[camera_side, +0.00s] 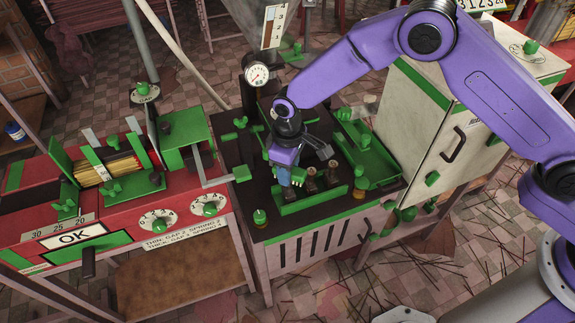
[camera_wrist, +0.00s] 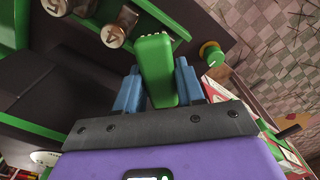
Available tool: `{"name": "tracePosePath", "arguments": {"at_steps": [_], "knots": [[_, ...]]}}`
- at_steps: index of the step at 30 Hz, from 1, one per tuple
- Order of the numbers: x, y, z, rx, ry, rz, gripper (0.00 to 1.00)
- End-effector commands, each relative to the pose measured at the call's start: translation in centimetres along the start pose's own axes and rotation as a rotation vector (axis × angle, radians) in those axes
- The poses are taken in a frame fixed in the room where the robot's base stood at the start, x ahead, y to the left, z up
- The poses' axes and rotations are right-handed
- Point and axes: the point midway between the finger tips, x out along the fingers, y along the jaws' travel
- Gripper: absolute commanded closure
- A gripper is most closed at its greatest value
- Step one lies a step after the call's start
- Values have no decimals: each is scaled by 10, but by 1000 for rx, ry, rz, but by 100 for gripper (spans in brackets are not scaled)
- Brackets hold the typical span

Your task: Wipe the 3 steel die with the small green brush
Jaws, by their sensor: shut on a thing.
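My gripper (camera_side: 284,178) points down over the front of the dark bench top. In the wrist view its two blue fingers are shut on the small green brush (camera_wrist: 156,70), one on each side of the handle. Pale bristle tips show at the brush's far end. Several short steel dies stand in a row in the green rack (camera_side: 318,200), just right of my gripper in the side view. One die (camera_wrist: 117,34) in the wrist view bears a mark like a 4, and another die (camera_wrist: 88,8) is beside it. The brush appears apart from them. I cannot read a 3 on any die.
A green tray (camera_side: 375,160) lies right of the rack. A red machine with dials (camera_side: 158,221) is at left, a pressure gauge (camera_side: 257,75) behind, and a pale cabinet (camera_side: 415,110) at right.

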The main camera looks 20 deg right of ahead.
Motion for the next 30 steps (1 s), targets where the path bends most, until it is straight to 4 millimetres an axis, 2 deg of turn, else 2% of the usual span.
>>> {"name": "tracePosePath", "arguments": {"at_steps": [5,7,24,30], "knots": [[-5,-7,8,2,1,0,86],[-21,-7,7,2,6,0,86],[-70,-7,8,2,3,0,86],[-80,-7,8,2,1,0,86]]}}
